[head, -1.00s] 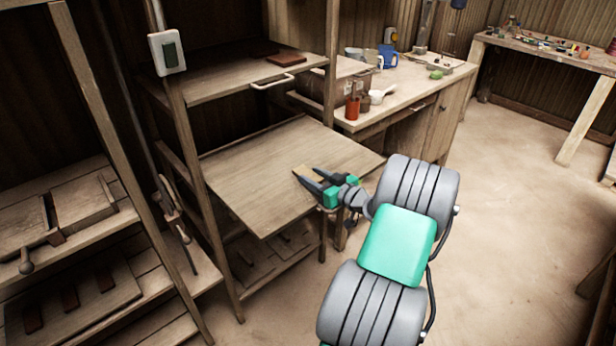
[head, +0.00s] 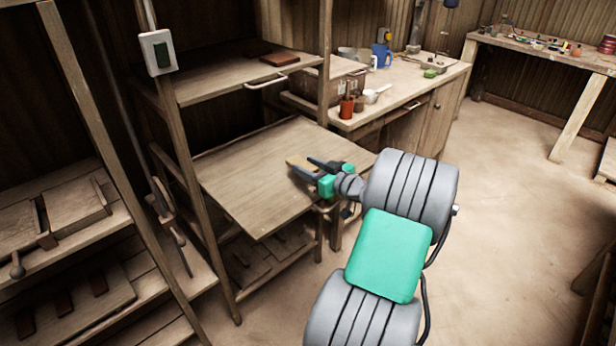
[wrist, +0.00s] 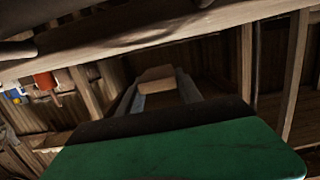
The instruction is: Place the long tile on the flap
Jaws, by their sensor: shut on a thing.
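My gripper (head: 304,168) is shut on a light tan wooden piece, the long tile (head: 297,160), whose end shows between and beyond the fingers. In the wrist view the tile (wrist: 156,74) sits between the two grey fingers, with much of it hidden. The flap (head: 245,175) is a broad, tilted wooden board in the middle of the head view. My gripper and the tile appear over its right part. I cannot tell whether the tile touches the board.
A shelf above the flap has a handle (head: 266,81) and dark red tiles (head: 280,60). A switch box (head: 158,53) is on the left post. A counter at the right holds an orange-red cup (head: 346,107) and a blue mug (head: 382,56). Open floor lies to the right.

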